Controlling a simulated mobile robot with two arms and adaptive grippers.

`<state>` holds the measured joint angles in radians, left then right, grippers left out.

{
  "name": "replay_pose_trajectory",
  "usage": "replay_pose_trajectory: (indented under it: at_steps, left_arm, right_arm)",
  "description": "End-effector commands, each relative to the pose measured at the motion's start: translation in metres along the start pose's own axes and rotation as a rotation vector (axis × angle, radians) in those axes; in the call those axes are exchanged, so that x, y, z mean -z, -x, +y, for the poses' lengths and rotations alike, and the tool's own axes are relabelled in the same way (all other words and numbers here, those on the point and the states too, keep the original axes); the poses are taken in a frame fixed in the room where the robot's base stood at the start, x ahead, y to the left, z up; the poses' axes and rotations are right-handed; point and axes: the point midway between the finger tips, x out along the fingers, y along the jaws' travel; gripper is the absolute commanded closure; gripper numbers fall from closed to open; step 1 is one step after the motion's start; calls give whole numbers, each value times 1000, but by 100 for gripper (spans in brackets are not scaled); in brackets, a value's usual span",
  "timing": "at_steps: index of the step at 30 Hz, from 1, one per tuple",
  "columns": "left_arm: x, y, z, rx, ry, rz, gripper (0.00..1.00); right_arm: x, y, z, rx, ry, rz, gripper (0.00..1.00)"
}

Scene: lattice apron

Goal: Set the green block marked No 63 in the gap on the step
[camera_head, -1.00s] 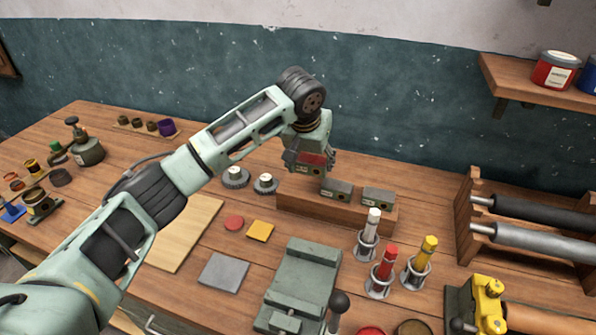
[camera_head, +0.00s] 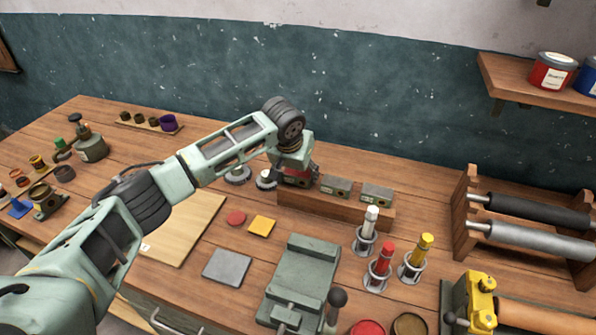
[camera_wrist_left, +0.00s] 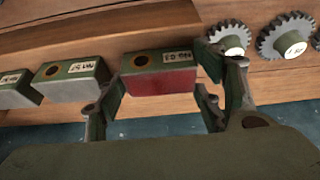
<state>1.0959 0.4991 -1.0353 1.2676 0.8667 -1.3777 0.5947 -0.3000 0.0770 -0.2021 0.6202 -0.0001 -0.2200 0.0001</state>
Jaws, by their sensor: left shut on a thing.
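The held block has a dark green top with a round hole and white label, and a red side. It shows in the left wrist view (camera_wrist_left: 158,78) and partly in the head view (camera_head: 297,181). My left gripper (camera_head: 299,172) is shut on it, with a finger at either end (camera_wrist_left: 160,95). The block is at the left end of the wooden step (camera_head: 345,211), in line with two similar grey-green blocks (camera_head: 336,186) (camera_head: 376,192). I cannot tell whether it touches the step. My right gripper is out of view.
Two gears (camera_wrist_left: 228,38) (camera_wrist_left: 287,37) lie close beside the gripper. White, red and yellow tubes (camera_head: 371,222) (camera_head: 384,260) (camera_head: 424,248) stand in holders in front of the step. A grey-green vise-like tool (camera_head: 303,275) is nearer. The wall is behind.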

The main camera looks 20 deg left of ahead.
Motion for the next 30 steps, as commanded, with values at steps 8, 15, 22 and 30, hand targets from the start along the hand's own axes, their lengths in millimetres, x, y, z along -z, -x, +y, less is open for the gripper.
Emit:
replay_pose_trajectory:
  at_steps: [8,15,22,30]
  left_arm:
    - [-1,-2,0,0,0,0,22]
    - [-1,-2,0,0,0,0,19]
    - [1,6,0,-1,0,2,19]
    - [1,57,0,-1,-1,5,19]
  right_arm:
    - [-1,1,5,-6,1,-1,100]
    - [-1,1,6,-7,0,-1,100]
    - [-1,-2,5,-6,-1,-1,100]
    - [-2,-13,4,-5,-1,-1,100]
